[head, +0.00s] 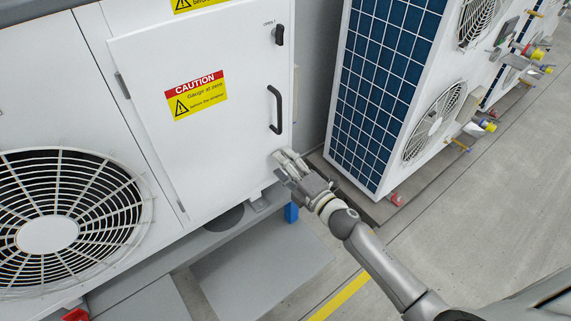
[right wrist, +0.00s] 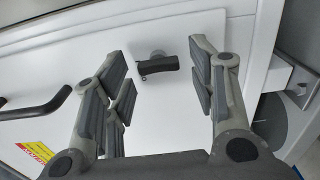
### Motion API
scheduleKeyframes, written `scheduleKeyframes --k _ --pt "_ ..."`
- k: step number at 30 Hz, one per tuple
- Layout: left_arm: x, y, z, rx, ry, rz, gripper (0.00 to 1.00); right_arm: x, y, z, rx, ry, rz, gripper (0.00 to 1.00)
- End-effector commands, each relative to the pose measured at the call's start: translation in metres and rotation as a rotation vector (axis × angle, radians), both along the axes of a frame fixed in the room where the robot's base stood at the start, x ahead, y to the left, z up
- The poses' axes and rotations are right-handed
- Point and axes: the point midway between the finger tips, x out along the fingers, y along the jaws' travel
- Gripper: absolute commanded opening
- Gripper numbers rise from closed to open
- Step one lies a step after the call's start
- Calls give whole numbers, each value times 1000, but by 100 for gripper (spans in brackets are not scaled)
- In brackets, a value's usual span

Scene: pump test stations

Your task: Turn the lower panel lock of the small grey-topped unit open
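The lower panel lock (right wrist: 157,66) is a small dark lever on a round grey base on the white panel door. In the right wrist view it lies roughly along the line of the door handle (right wrist: 35,108). My right gripper (head: 287,160) is at the door's lower right corner and hides this lock in the head view. In the right wrist view my right gripper (right wrist: 158,75) is open, its fingers on either side of the lock with gaps; nothing is held. The panel door (head: 160,100) lies flush in the unit. My left gripper is not in view.
The upper lock (head: 279,34) is a black lever near an "OPEN" mark. A yellow and red caution label (head: 196,95) is on the door. A fan grille (head: 70,225) is at left. A blue-gridded unit (head: 385,75) stands close at right. The concrete floor (head: 480,215) is clear.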

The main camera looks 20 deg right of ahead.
Motion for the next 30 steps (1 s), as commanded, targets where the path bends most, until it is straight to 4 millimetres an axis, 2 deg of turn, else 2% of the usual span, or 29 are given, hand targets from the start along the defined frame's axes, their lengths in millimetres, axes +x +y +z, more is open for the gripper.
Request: scheduleKeyframes --k 8,13,17,24,30 --pt "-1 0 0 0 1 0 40 0 -1 0 1 0 -1 55" --pt "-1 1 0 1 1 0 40 -9 -4 -1 2 2 -1 55" --pt "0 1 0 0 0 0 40 -28 -11 -1 1 3 -1 55" --pt "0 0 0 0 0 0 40 -71 -26 -1 1 3 -2 55" --pt "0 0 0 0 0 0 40 -98 -36 -1 2 3 -1 55"
